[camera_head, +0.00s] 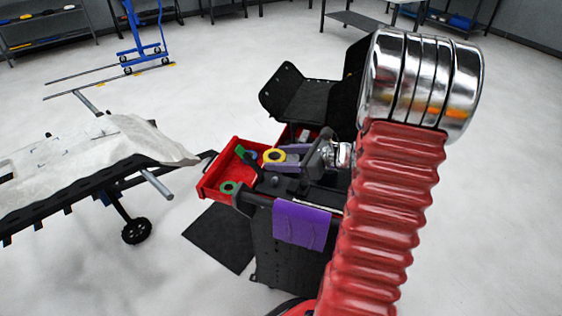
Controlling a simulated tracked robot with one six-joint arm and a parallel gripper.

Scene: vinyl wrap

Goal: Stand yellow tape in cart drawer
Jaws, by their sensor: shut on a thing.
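The yellow tape (266,155) is a ring held between the purple fingers of my gripper (277,158). My gripper is shut on it, above the edge between the cart (262,222) and its open drawer. The red cart drawer (209,186) is pulled out to the left, and the tape is near its right end. I cannot tell how high the tape is above the drawer. My red arm hides the right part of the cart.
A green tape roll (228,187) lies in the drawer's near part. Blue (251,155) and green items sit near its far part. A purple cloth (301,224) hangs on the cart's front. A covered wheeled table (85,165) stands close to the left.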

